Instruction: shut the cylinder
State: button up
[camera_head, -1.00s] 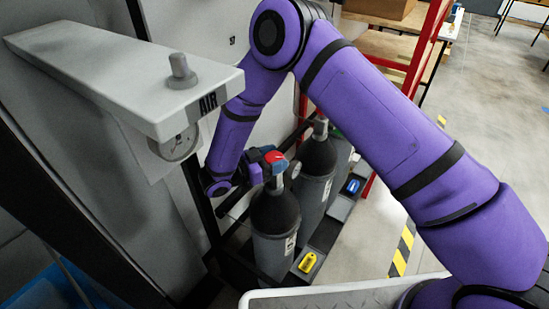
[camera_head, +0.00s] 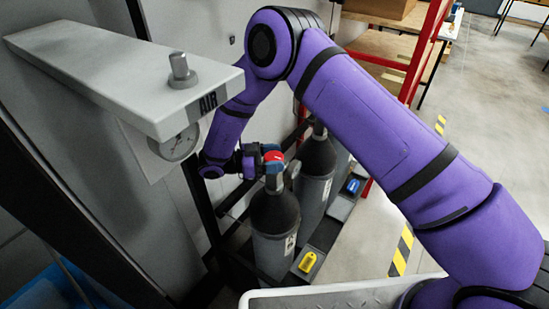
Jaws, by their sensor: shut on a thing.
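The nearest dark grey gas cylinder (camera_head: 273,222) stands upright in a rack, with a white label on its body and a red valve knob (camera_head: 273,156) on top. My gripper (camera_head: 270,160) reaches in from the left at the height of this knob. It is shut on the knob; its blue fingers show around the red part. A second grey cylinder (camera_head: 316,165) stands just behind to the right, and another is partly hidden behind my arm.
A white shelf marked AIR (camera_head: 120,72) juts out at upper left, with a round gauge (camera_head: 178,146) below it. A yellow tag (camera_head: 307,262) and a blue tag (camera_head: 353,186) sit beside the cylinders. A red frame (camera_head: 428,45) stands behind. The floor at right is open.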

aim_at(276, 159)
jog(key=shift+d, duration=0.1)
jog(key=o, duration=0.9)
jog(key=shift+r, duration=0.3)
jog(key=r, duration=0.1)
jog(key=s+r, duration=0.1)
jog(key=r, duration=0.1)
jog(key=shift+d, duration=0.1)
jog(key=s+d, duration=0.1)
jog(key=s, duration=0.3)
jog(key=s+d+r, duration=0.1)
jog(key=s, duration=0.4)
jog(key=s+d, duration=0.2)
jog(key=s, duration=0.3)
jog(key=shift+s+r, duration=0.2)
